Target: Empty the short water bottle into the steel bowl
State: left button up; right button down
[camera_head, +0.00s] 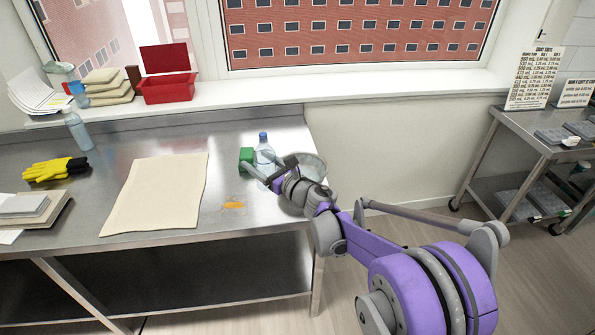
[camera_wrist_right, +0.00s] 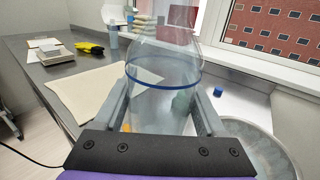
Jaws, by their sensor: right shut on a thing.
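My left gripper is not in view.
A green box (camera_head: 246,159) stands close left of the bottle. A beige cloth (camera_head: 157,195), yellow gloves (camera_head: 50,169) and another bottle (camera_head: 77,131) are farther left. An orange patch (camera_head: 234,205) lies near the front edge. A small blue object (camera_wrist_right: 218,91) lies near the bowl.

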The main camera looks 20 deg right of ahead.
jog(key=shift+r, duration=0.5)
jog(key=s+a, duration=0.3)
jog(key=s, duration=0.4)
jog(key=shift+s+a, duration=0.15)
jog(key=shift+a, duration=0.15)
jog(key=shift+d+f, duration=0.1)
